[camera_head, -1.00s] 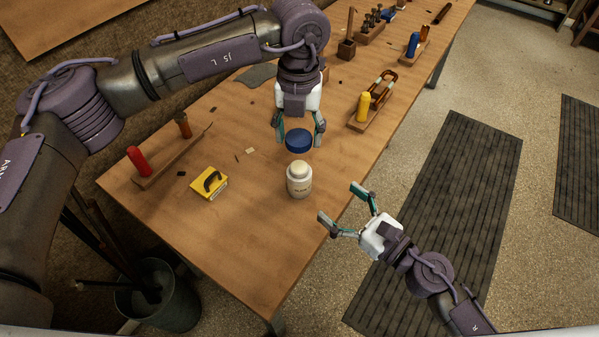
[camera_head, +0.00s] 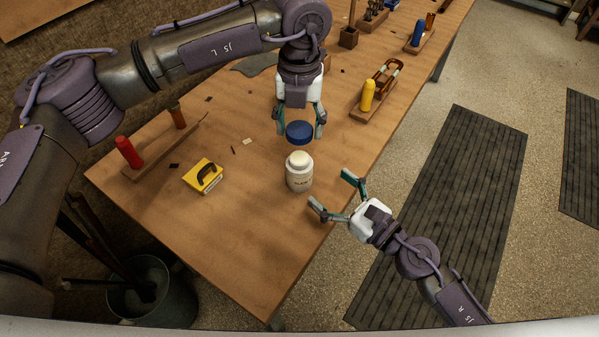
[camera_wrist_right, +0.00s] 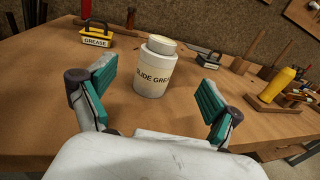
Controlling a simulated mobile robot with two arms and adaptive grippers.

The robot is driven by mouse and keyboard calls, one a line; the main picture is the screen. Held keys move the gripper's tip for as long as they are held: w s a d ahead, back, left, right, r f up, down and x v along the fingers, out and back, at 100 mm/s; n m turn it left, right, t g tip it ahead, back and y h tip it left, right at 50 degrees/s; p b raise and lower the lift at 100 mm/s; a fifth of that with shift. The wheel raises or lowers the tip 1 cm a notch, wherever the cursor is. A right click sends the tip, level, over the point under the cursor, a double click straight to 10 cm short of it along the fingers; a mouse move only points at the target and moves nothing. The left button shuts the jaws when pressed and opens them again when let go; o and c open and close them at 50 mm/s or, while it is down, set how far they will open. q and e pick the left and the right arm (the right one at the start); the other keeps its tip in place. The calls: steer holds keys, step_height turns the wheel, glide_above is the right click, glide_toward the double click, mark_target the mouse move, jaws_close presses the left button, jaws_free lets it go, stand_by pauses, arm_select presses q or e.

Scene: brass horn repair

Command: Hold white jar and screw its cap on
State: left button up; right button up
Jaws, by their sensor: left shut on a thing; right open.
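The white jar (camera_head: 299,176) stands upright and uncapped on the wooden table; its label, partly readable as "SLIDE GREASE", faces my right wrist view (camera_wrist_right: 155,72). The blue cap (camera_head: 299,133) is held by my left gripper (camera_head: 300,128), which is shut on it just above and behind the jar, apart from its mouth. My right gripper (camera_head: 333,195) is open and empty, to the right of the jar near the table edge. In the right wrist view, its two teal fingers (camera_wrist_right: 153,95) are spread, with the jar ahead between them.
A yellow grease tin (camera_head: 203,176) lies left of the jar. A rack with a red-handled tool (camera_head: 129,152) stands further left. The table (camera_head: 250,240) is clear in front of the jar.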

mark_target(299, 163)
steer(key=x, duration=0.9)
steer(key=shift+w+a, duration=0.15)
jaws_close()
arm_select(q)
steer(key=shift+f, duration=2.45)
